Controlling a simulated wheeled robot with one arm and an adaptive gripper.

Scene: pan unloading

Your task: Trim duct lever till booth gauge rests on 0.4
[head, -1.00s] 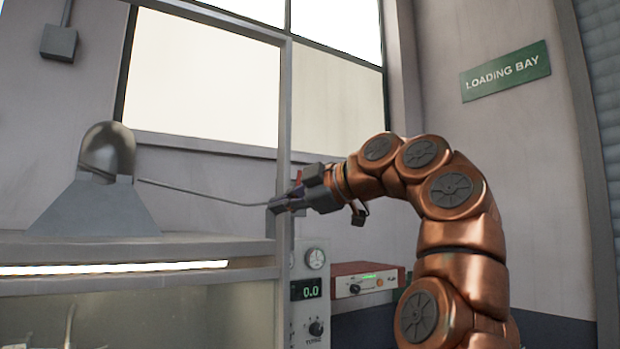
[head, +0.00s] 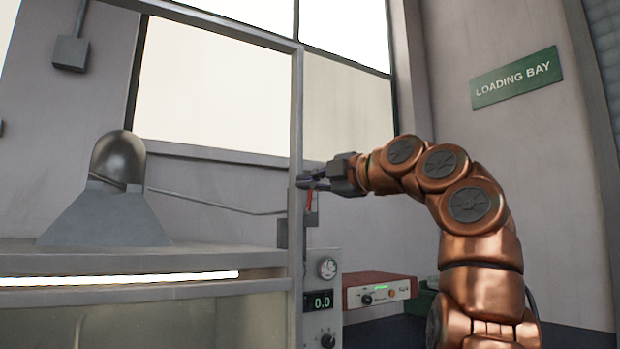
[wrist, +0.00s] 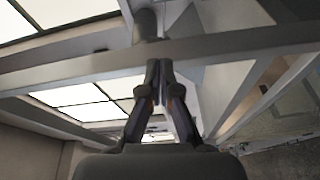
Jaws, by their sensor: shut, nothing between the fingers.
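The booth gauge (head: 319,300) is a dark display with green digits reading 0.0, on a grey panel under the booth's corner post. A small red piece (head: 309,202), which looks like the duct lever's handle, stands beside the post above that panel. My gripper (head: 306,180) is at the post, just above the red piece, with its fingers pointing left. In the wrist view my gripper (wrist: 159,70) has its fingertips together with nothing between them. I cannot tell whether the fingers touch the post or the lever. The lever's pivot is not clear.
A grey hood with a metal dome (head: 118,158) stands on the booth top at left, with a thin rod (head: 215,205) running to the post. A red box (head: 380,288) sits right of the panel. A grey beam (wrist: 240,42) crosses close beyond the fingertips.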

